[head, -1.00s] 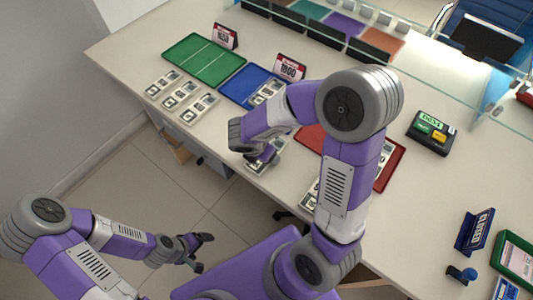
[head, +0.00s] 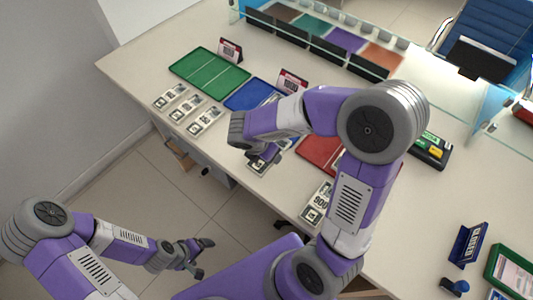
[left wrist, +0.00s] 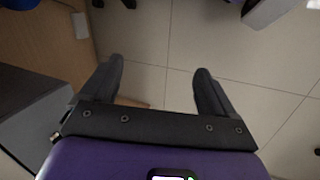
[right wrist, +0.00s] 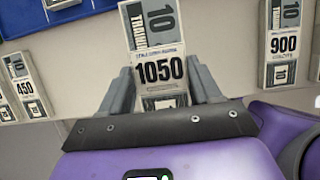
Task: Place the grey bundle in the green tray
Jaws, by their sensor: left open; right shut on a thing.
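The grey bundle (right wrist: 160,70) is a stack of grey notes with a white band marked 1050. My right gripper (right wrist: 160,90) is shut on it, with a finger on each side. In the head view the bundle (head: 260,166) shows under the right gripper (head: 264,152), over the counter's near edge, partly hidden. The green tray (head: 209,73) lies flat at the left of the counter, empty, with a pale line across it. It is up and left of the right gripper. My left gripper (head: 204,257) is open and empty, low over the floor; the left wrist view shows nothing between its fingers (left wrist: 158,70).
A blue tray (head: 240,100) and a red tray (head: 315,150) lie right of the green tray. Several bundles (head: 187,108) lie in front of it. Card signs (head: 230,50) stand behind. A glass screen and a black organizer (head: 330,50) line the back.

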